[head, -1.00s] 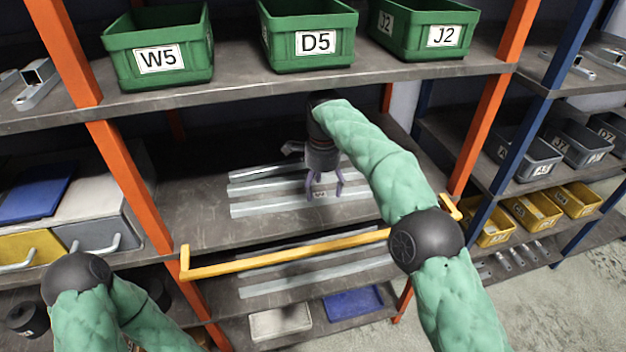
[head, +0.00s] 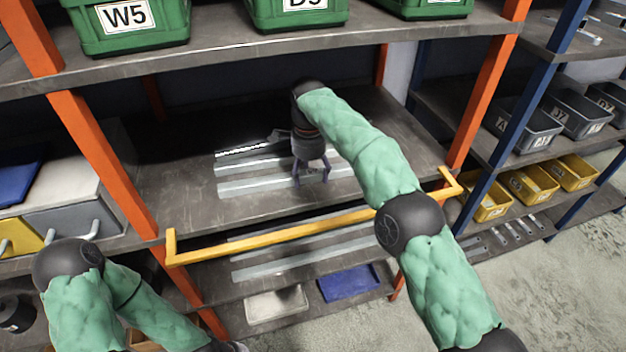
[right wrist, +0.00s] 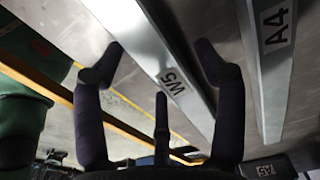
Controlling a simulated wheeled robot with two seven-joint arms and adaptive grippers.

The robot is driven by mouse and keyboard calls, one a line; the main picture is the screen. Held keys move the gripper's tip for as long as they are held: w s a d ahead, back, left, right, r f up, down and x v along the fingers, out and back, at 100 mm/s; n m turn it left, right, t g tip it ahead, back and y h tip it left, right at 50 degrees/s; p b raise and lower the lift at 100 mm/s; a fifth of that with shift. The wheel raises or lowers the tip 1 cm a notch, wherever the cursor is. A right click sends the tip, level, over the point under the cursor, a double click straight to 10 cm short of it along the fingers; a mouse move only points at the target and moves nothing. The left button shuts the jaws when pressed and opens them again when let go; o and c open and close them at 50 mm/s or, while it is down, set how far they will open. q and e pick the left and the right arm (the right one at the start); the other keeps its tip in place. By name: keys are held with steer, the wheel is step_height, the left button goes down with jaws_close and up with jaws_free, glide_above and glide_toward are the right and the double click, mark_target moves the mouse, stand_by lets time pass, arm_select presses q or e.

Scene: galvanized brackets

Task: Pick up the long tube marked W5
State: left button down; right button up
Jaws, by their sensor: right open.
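The long grey tube marked W5 (head: 250,186) lies on the middle shelf, the front one of several parallel tubes. Its W5 label shows in the right wrist view (right wrist: 172,84). My right gripper (head: 312,179) is open over the W5 tube. In the right wrist view the tube runs between the spread fingers (right wrist: 158,50), and no finger is seen closed on it. The tube marked A4 (right wrist: 275,60) lies beside it, apart from it. My left arm is at the lower left of the head view; its gripper is not clearly in view.
A yellow rail (head: 300,232) crosses the front of the shelf. Orange posts (head: 105,150) stand at both sides. Green bins (head: 130,30) sit on the shelf above. More tubes lie on the shelf below. The middle shelf is bare (head: 390,130) right of the tubes.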

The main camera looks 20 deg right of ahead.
steer(key=shift+f, duration=0.2)
jaws_close()
steer(key=shift+r, duration=0.1)
steer(key=shift+r, duration=0.1)
